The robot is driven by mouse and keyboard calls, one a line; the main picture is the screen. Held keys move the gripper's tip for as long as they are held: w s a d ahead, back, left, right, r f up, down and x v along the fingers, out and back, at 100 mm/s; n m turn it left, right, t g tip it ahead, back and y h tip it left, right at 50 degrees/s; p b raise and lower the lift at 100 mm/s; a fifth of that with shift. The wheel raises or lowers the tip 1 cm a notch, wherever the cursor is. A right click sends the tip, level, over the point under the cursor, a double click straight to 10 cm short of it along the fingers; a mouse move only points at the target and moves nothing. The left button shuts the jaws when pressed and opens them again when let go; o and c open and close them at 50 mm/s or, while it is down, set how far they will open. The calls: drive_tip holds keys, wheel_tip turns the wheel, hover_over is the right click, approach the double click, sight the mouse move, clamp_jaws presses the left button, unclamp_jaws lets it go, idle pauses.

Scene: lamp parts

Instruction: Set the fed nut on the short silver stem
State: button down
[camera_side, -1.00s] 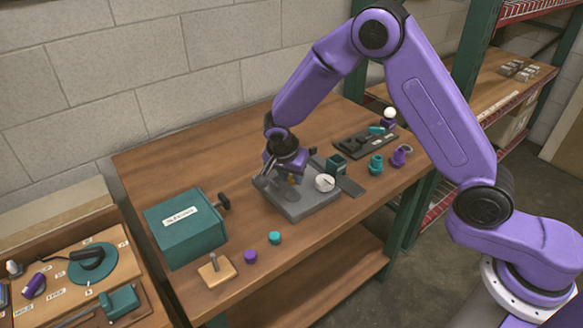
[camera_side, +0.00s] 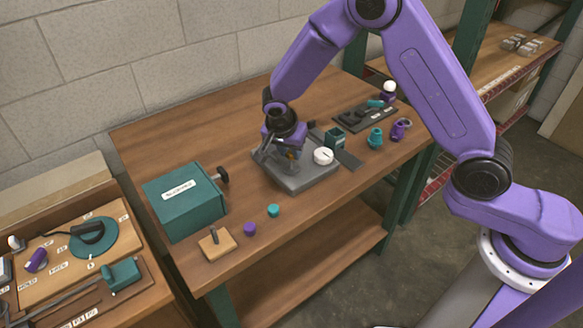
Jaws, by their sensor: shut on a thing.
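My gripper (camera_side: 290,154) points down over the grey fixture plate (camera_side: 304,181) in the middle of the bench. It is shut on a small brass-coloured piece (camera_side: 291,156), which looks like the nut. The piece is low, close above the plate or touching it; I cannot tell which. I cannot make out a short silver stem under my gripper, as the fingers cover that spot. A wooden block (camera_side: 215,243) with a short grey post stands at the front left of the bench, well apart from my gripper.
A round white dial-like part (camera_side: 323,156) sits on the plate, right of my gripper. A teal box (camera_side: 186,203) with a dark knob stands left. Purple (camera_side: 250,229) and teal (camera_side: 273,210) caps lie in front. Teal (camera_side: 375,138) and purple (camera_side: 400,129) parts stand right.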

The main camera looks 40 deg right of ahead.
sight(289, 157)
drive_tip(key=shift+f, duration=1.85)
idle(2.1)
drive_tip(key=c, duration=0.8)
unclamp_jaws()
drive_tip(key=shift+r, duration=0.1)
